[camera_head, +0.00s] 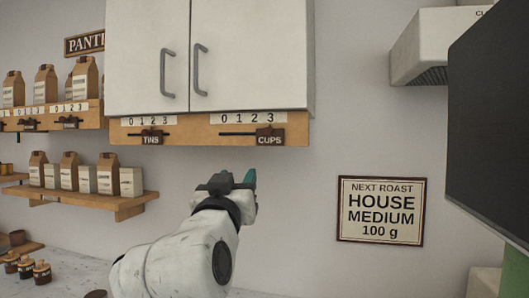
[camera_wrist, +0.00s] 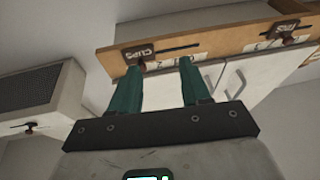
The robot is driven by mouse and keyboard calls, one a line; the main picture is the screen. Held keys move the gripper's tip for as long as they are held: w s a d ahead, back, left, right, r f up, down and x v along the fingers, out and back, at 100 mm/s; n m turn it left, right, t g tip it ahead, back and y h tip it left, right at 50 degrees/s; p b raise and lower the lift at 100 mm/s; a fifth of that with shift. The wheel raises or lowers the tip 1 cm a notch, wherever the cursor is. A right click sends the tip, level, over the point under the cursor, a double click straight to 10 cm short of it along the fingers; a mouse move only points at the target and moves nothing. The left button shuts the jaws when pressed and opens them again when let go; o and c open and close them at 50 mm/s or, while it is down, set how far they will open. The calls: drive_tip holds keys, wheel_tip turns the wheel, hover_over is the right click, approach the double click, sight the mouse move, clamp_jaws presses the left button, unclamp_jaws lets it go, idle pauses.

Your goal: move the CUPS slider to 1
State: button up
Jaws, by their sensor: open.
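The CUPS slider (camera_head: 270,137) is a dark tag on the wooden rail under the white wall cabinet. It sits at the right end of its slot, below the 3 of the 0 1 2 3 scale (camera_head: 247,118). In the wrist view the CUPS slider (camera_wrist: 138,53) appears upside down, with its slot running to the right. My gripper (camera_head: 238,178) is open and empty, just below the rail. In the wrist view its green fingers (camera_wrist: 159,66) point up at the rail, the left fingertip overlapping the slider's small knob. I cannot tell whether they touch.
The TINS slider (camera_head: 152,136) sits left on the same rail (camera_head: 195,130). The white cabinet (camera_head: 215,60) is above. Shelves with bags (camera_head: 90,200) stand at the left. A dark screen (camera_head: 490,110) and a white hood (camera_head: 420,50) are at the right.

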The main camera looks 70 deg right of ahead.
sight(266, 132)
drive_tip(key=s+r+m+g+h, duration=0.2)
drive_tip(key=s+r+g, duration=0.1)
drive_tip(key=r, duration=0.2)
drive_tip(key=p+x, duration=0.1)
drive_tip(key=x, duration=0.3)
drive_tip(key=p+x, duration=0.2)
drive_tip(key=x, duration=0.2)
drive_tip(key=shift+w+d, duration=0.1)
drive_tip(key=shift+d, duration=0.4)
drive_tip(key=shift+w+d+r+y+p, duration=0.1)
drive_tip(key=shift+d+y+p, duration=0.25)
drive_tip(key=shift+d, duration=0.35)
clamp_jaws()
drive_tip(key=shift+w, duration=0.1)
